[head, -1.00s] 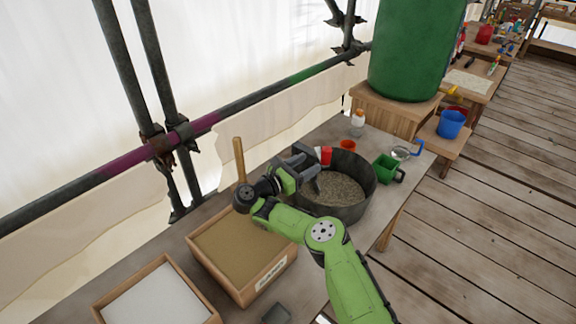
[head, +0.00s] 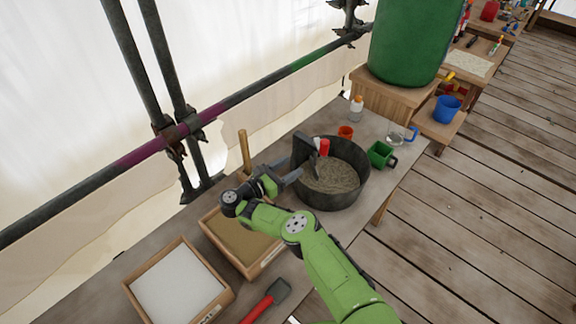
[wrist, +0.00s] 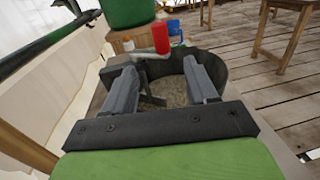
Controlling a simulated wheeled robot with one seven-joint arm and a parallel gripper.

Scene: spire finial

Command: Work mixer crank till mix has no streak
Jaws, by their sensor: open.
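The mixer is a dark round tub (head: 330,197) on the workbench, with a grey-brown grainy mix (head: 336,174) in it. Whether the mix has streaks is too small to tell. The crank's red grip (head: 323,147) stands above the tub's left side; in the wrist view the red grip (wrist: 160,37) is upright beyond my fingers on a pale crank arm (wrist: 150,55). My gripper (head: 296,160) is open and empty at the tub's left rim, apart from the grip. In the wrist view its two fingers (wrist: 162,80) are spread, with the mix between them.
A sand box (head: 240,240) and a box of white powder (head: 178,284) stand at the near left. A red-handled tool (head: 266,301) lies in front. A scaffold pole runs behind.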

